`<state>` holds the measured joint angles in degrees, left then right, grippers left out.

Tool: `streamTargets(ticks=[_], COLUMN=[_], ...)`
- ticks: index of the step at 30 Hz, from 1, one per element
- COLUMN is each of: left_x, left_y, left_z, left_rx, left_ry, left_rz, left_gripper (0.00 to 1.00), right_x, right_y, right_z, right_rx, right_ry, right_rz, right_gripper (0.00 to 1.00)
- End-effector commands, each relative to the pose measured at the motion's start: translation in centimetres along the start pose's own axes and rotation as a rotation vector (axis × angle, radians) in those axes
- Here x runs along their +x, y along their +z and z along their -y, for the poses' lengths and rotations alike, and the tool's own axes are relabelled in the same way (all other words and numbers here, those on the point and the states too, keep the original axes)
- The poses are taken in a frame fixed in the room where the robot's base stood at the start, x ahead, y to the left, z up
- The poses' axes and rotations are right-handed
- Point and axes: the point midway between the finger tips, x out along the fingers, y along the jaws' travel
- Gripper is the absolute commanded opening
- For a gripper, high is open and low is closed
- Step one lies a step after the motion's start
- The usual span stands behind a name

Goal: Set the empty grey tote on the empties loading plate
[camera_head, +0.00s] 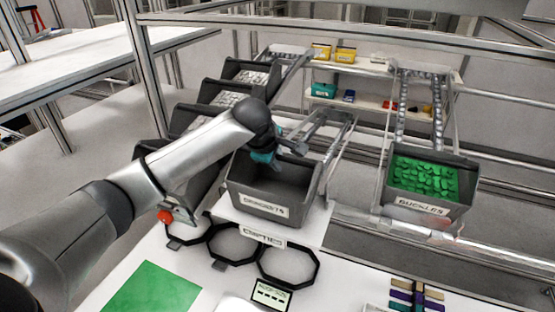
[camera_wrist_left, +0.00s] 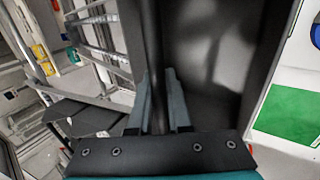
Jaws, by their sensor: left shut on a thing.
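The grey tote (camera_head: 280,185) is empty inside and has a white label on its front wall. It stands upright over a white plate (camera_head: 316,226) whose front sign appears to read "EMPTIES". I cannot tell whether its bottom touches the plate. My left gripper (camera_head: 292,148) reaches over the tote's back left side and is shut on its wall. In the left wrist view the two fingers (camera_wrist_left: 160,105) are on either side of the dark wall, with the bare tote interior (camera_wrist_left: 210,50) to the right. My right gripper is not in view.
A rack of grey bins (camera_head: 243,75) stands behind to the left. A tote of green buckles (camera_head: 425,178) sits on the right-hand lane. Black octagonal rings (camera_head: 289,282), a small display (camera_head: 271,295) and a green mat (camera_head: 152,289) lie in front.

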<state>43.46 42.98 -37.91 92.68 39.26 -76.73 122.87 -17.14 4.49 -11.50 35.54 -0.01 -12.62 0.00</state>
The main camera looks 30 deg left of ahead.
Motion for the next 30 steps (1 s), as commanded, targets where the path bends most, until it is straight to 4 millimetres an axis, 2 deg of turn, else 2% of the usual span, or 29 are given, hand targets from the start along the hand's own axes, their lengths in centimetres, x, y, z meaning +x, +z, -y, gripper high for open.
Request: streamTargets(ticks=[20,21,27,30], left_x=[0.72,0.68,0.68,0.68], left_y=[0.02,0.01,0.01,0.0], left_z=[0.46,0.41,0.43,0.45], left_rx=[0.0,0.0,0.0,0.0], left_ry=[0.001,0.001,0.001,0.0], left_rz=[0.0,0.0,0.0,0.0], left_gripper=[0.0,0.21,0.44,0.52], right_x=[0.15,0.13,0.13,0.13], right_y=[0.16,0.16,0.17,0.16], right_z=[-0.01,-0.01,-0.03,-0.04], right_rx=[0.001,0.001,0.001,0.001], right_ry=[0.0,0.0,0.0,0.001], right_rz=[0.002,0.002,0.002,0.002], right_gripper=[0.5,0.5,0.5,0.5])
